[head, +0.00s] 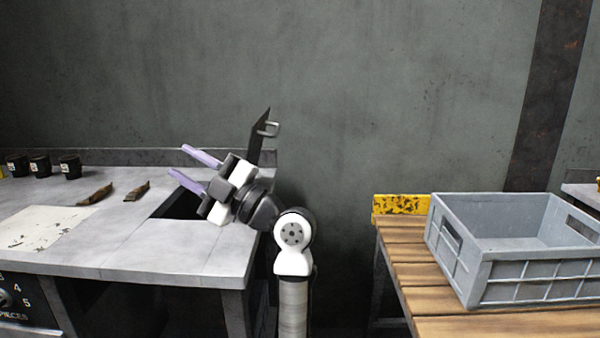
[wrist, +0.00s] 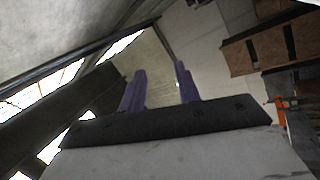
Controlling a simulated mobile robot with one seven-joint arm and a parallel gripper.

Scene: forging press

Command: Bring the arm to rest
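My gripper (head: 196,170) is at the end of my raised arm, above the right end of the grey bench in the head view. Its two purple fingers are spread apart and point up and to the left. Nothing is between them. In the wrist view my gripper (wrist: 160,88) also shows two separate purple fingers with an empty gap, with the wall and ceiling behind.
The grey bench (head: 150,250) has a dark opening (head: 178,205) below my gripper. Several black cups (head: 70,166) and two brown pieces (head: 95,195) lie left. A grey crate (head: 520,280) stands on a wooden table (head: 405,275) at right. A gap separates bench and table.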

